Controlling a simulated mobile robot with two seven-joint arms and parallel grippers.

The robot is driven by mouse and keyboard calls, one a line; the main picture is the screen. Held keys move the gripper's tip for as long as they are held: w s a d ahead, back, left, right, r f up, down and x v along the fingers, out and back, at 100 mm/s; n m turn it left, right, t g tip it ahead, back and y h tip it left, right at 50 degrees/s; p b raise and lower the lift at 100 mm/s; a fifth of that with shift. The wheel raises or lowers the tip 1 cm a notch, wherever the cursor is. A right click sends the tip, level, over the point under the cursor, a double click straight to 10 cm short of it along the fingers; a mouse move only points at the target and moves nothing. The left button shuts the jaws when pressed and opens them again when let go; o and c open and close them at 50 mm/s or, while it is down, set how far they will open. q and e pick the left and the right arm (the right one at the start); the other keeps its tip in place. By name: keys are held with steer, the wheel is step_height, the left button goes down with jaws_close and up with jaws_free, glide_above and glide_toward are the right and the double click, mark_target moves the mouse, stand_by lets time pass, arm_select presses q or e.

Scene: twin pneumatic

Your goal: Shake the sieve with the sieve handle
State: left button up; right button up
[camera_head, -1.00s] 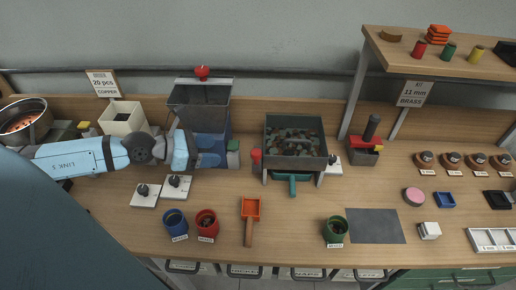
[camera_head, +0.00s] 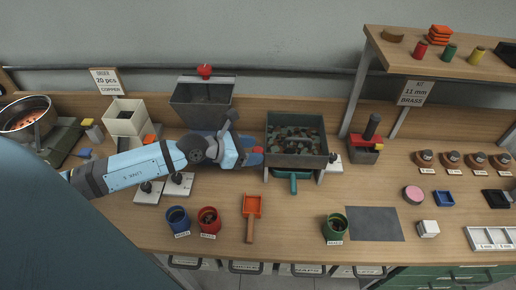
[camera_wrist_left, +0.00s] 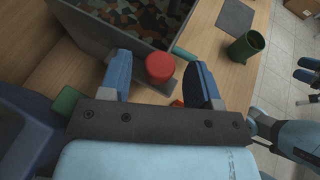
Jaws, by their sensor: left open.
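The sieve (camera_head: 297,161) is a dark grey square box with mottled pieces inside, mid-bench in the head view. It also shows in the left wrist view (camera_wrist_left: 105,40). A red round knob (camera_head: 257,155) sticks out at its left side; in the left wrist view this knob (camera_wrist_left: 159,68) shows between my finger pads. My left gripper (camera_wrist_left: 162,78) is open around the knob, with a visible gap on each side. In the head view my left gripper (camera_head: 247,154) is just left of the sieve and partly hides the knob.
A teal handle (camera_head: 293,182) is below the sieve's front. A grey hopper (camera_head: 202,103) stands behind my left arm. Blue (camera_head: 177,219), red (camera_head: 209,220) and green (camera_head: 335,228) cups and an orange scoop (camera_head: 251,207) are in front. A shelf (camera_head: 450,66) rises at back right.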

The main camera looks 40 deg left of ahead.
arm_select(q)
steer(key=shift+x, duration=1.1)
jaws_close()
steer(key=shift+s+d+p, duration=0.2)
steer(key=shift+s+p, duration=0.15)
steer(key=shift+p, duration=0.3)
jaws_free()
steer(key=shift+s+a, duration=0.1)
